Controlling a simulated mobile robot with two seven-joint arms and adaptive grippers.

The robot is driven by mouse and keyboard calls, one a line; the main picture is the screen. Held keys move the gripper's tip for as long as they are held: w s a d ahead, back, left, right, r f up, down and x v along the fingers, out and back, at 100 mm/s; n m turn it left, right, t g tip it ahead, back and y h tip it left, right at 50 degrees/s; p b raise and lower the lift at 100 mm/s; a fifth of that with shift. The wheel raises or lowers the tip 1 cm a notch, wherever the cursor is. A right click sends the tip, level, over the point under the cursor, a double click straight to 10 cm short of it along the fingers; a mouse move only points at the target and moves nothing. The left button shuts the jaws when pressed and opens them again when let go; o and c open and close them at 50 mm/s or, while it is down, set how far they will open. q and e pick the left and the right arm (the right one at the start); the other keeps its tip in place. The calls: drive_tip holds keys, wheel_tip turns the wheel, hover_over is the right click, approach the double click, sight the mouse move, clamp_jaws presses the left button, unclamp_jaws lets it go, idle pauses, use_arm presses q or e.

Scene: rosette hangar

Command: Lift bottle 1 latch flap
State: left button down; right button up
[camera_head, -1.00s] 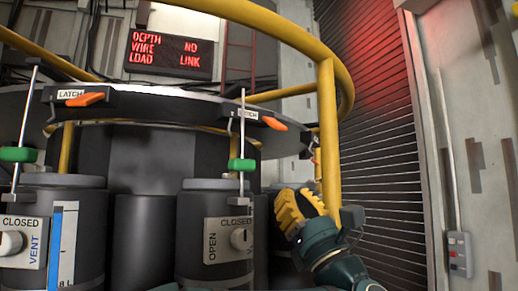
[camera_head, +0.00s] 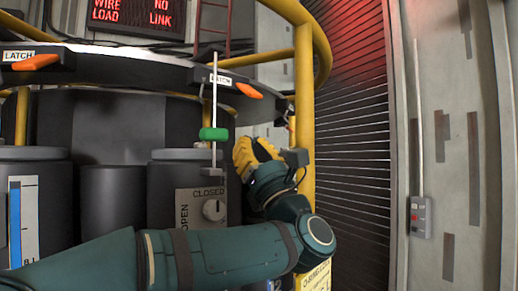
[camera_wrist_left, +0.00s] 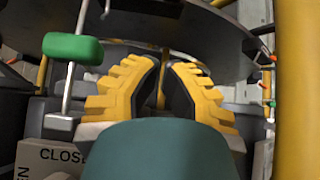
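Orange latch flaps sit on the dark ring rim beside LATCH labels: one at the left (camera_head: 36,62) and one near the middle (camera_head: 249,91). A grey bottle (camera_head: 160,205) with a CLOSED/OPEN plate and round knob stands below the middle flap. My left gripper (camera_head: 252,152), with yellow ribbed fingers, is below the middle flap and apart from it, right of the green-handled rod. In the left wrist view its fingers (camera_wrist_left: 160,75) have a narrow gap with nothing seen held. My right gripper is not in view.
The thin rod with a green handle (camera_head: 214,134) stands close left of my gripper; the handle also shows in the left wrist view (camera_wrist_left: 72,48). A yellow post (camera_head: 305,110) rises close on the right. The dark ring (camera_head: 130,68) overhangs the bottles.

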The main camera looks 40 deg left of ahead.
sight(249, 91)
use_arm(q)
wheel_tip(249, 91, up, 7)
drive_tip(key=a+p, duration=0.1)
drive_tip(key=p, duration=0.2)
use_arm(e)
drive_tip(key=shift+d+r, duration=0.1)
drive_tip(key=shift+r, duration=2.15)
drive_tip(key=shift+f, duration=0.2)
use_arm(q)
drive_tip(key=shift+d+h+b, duration=0.2)
drive_tip(key=shift+h+b, duration=0.1)
drive_tip(key=shift+h, duration=0.1)
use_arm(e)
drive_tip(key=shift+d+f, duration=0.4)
